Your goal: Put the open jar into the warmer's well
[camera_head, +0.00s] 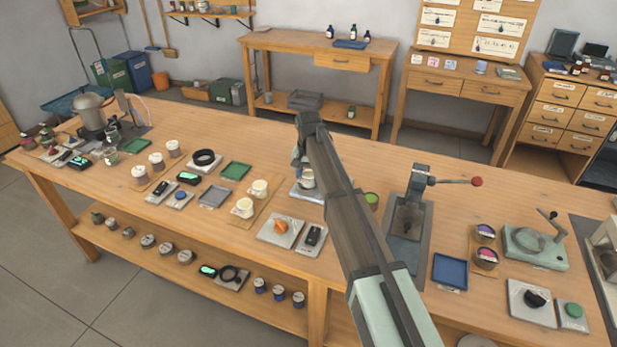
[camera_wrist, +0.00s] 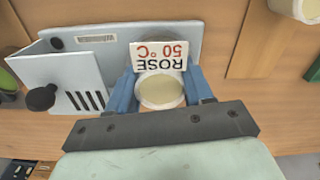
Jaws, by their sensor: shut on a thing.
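The open jar (camera_wrist: 160,92) holds a pale cream filling. It sits between the blue fingers of my gripper (camera_wrist: 162,90), which is shut on it. In the head view the jar (camera_head: 307,180) shows below my gripper (camera_head: 301,162), partly hidden by my arm. The warmer (camera_wrist: 115,42) is a pale grey-blue unit with a box, dark slots and a black knob (camera_wrist: 41,98) at its left. A card reading "ROSE 50 °C" (camera_wrist: 160,55) shows just beyond the jar. The jar is over the warmer; the well is hidden, so I cannot tell how deep it sits.
Two cream-filled jars (camera_head: 260,188) (camera_head: 245,208) stand on a board left of the warmer. A lever press (camera_head: 408,217) stands to the right. A green round item (camera_head: 372,199) is close by.

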